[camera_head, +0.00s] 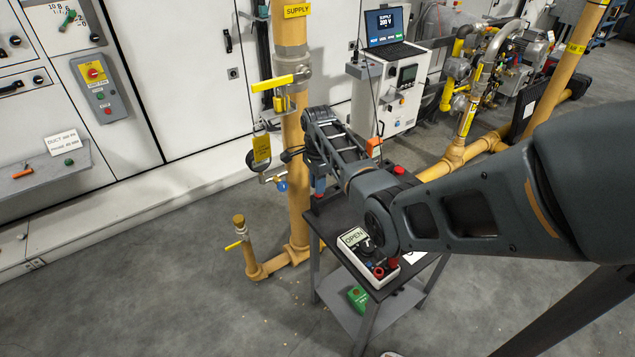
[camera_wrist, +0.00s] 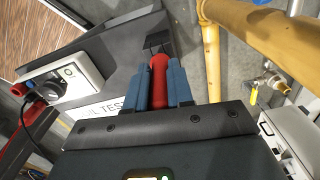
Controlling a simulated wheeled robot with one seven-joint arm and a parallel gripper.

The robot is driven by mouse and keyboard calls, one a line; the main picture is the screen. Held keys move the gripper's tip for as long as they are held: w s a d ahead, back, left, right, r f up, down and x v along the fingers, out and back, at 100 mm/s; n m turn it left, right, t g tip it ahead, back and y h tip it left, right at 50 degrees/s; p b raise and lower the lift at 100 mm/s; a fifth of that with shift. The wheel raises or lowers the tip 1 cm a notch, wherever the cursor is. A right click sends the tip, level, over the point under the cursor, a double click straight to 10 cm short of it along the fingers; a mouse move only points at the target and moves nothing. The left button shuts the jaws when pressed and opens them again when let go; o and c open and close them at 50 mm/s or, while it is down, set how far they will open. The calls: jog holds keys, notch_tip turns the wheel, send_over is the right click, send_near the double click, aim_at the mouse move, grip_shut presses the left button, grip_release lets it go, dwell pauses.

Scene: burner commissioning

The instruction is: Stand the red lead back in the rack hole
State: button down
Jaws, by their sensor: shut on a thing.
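My gripper (camera_wrist: 160,88) has blue fingers closed on the red lead (camera_wrist: 159,72), whose handle sits between them in the wrist view. A small dark block (camera_wrist: 155,43) lies at the lead's far end; I cannot tell if they touch, and no rack hole shows clearly. In the head view my gripper (camera_head: 319,186) is at the left rear edge of the trolley (camera_head: 424,272), largely covered by my arm. The lead in the gripper cannot be made out there.
A tester reading OPEN (camera_head: 353,237) lies on the trolley top; its dial case (camera_wrist: 62,84) shows in the wrist view. A green item (camera_head: 358,298) is on the lower shelf. The yellow supply pipe (camera_head: 291,130) stands close to my gripper.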

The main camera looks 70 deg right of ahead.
jog(key=shift+f, duration=0.4)
jog(key=c, duration=0.9)
grip_release()
notch_tip(320, 180, up, 8)
jog(key=shift+f, duration=0.15)
